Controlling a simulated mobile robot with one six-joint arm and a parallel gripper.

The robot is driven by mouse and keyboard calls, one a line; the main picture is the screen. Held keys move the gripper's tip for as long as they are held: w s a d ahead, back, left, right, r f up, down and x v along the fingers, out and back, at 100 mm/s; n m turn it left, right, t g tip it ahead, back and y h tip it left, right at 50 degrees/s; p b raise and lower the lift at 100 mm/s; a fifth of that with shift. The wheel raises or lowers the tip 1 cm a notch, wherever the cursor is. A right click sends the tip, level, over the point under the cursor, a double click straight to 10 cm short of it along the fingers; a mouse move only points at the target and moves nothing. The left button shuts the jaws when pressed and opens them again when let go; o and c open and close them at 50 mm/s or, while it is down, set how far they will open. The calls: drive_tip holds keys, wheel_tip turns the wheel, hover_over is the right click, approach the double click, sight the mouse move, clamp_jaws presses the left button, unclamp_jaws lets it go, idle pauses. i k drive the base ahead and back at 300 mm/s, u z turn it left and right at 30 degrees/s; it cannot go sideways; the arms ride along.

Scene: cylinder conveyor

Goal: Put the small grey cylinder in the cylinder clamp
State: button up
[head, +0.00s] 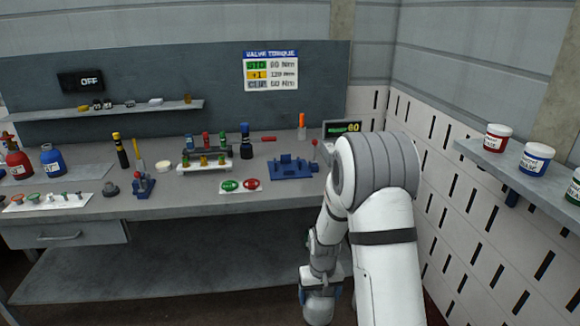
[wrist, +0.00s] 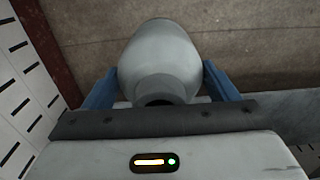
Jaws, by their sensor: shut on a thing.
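In the wrist view, my gripper (wrist: 161,72) has its two blue fingers shut on the small grey cylinder (wrist: 160,52), one on each side. The cylinder is smooth and rounded, with a dark opening at its narrow near end. Its far end points away from the wrist, over a brown, rough surface. I cannot pick out the cylinder clamp with certainty in either view.
The grey workbench (head: 100,206) holds a blue fixture (head: 293,168), a smaller blue device (head: 143,184), and green and red buttons (head: 240,186). A perforated white wall panel (head: 450,200) and a shelf with jars (head: 535,160) stand at the right.

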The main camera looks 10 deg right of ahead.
sight(293, 165)
drive_tip(key=i, duration=0.85)
